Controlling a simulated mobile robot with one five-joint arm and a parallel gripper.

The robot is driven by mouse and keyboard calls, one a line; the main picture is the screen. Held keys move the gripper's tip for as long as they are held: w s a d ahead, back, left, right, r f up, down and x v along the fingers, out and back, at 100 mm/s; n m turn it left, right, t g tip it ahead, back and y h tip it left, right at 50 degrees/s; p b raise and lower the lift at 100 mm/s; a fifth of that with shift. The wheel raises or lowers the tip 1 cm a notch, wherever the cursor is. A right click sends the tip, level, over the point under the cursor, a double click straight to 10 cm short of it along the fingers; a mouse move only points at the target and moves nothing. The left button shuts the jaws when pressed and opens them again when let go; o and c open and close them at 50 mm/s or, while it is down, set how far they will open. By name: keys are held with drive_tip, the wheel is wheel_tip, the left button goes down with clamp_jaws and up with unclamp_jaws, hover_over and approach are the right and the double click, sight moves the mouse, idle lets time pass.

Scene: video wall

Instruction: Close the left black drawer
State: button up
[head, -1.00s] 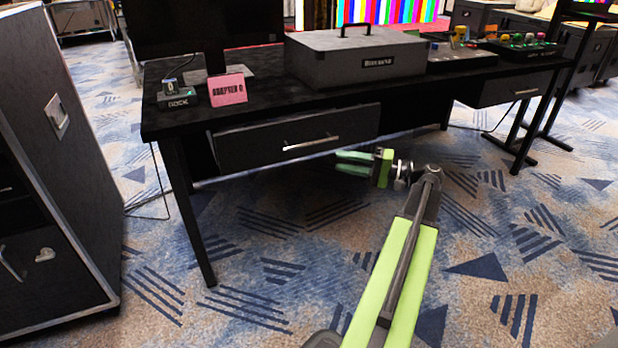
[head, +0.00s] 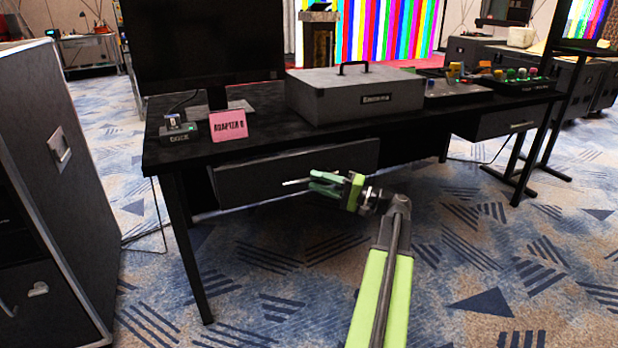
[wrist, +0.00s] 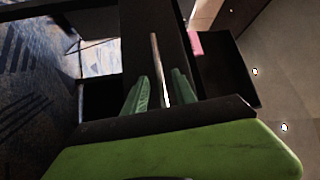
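The left black drawer (head: 240,181) hangs under the left part of the black desk (head: 270,140). Its front stands out from the desk, so it is partly open. Its thin silver handle (head: 293,182) is partly hidden behind my gripper (head: 312,182) in the head view. In the wrist view the handle (wrist: 156,62) runs lengthwise into the space between the two green fingers of my gripper (wrist: 161,85). The fingers are apart, with a gap on both sides of the handle. I cannot tell whether a finger touches the drawer front.
A grey case (head: 350,97), a pink sign (head: 228,125) and a dark monitor (head: 200,45) stand on the desk. A second drawer (head: 508,122) is at the right. A black cabinet (head: 55,170) stands at the left. The patterned carpet in front is free.

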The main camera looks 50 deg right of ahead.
sight(312, 179)
drive_tip(key=shift+x, duration=1.55)
clamp_jaws()
